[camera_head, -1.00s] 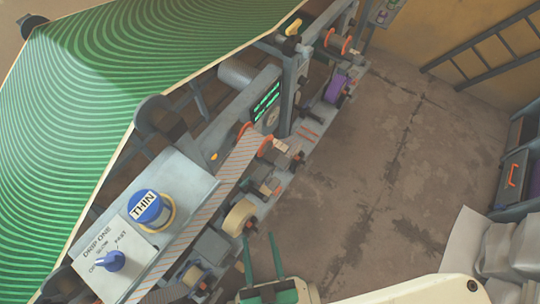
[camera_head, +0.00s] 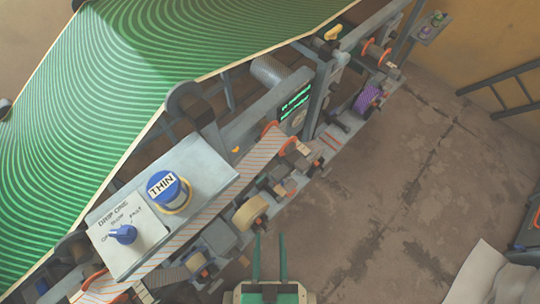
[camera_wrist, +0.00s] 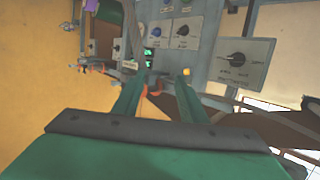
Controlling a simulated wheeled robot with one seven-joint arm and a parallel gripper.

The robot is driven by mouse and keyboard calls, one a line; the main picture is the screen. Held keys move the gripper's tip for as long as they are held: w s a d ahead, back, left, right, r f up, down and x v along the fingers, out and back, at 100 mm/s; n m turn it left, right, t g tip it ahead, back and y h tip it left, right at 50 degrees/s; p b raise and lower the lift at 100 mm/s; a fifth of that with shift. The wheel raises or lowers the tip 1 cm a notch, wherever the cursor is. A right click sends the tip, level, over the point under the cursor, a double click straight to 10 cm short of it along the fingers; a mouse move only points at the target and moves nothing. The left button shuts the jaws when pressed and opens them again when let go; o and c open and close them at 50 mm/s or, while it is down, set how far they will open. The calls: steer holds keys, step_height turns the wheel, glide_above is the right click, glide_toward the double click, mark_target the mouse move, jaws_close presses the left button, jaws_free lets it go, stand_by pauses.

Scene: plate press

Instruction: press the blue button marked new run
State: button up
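No button with a readable "new run" mark shows in any view. In the head view a large round blue button (camera_head: 163,187) marked THIN sits on a grey control box (camera_head: 205,165). A smaller blue knob (camera_head: 123,234) is on the DRIP ONE plate at its lower left. In the wrist view a small blue round control (camera_wrist: 183,30) is on a grey panel; its label is too small to read. My gripper (camera_head: 270,246) is open and empty, to the right of the box and apart from it. Its spread fingers (camera_wrist: 160,88) show in the wrist view.
The press has rollers and a striped strip (camera_head: 225,202), with a green patterned sheet (camera_head: 130,70) above left. A black dial (camera_wrist: 237,58) is on a plate in the wrist view. Bare floor (camera_head: 370,190) lies right of the press. A small panel (camera_head: 430,27) stands at top right.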

jaws_close()
stand_by(1.4)
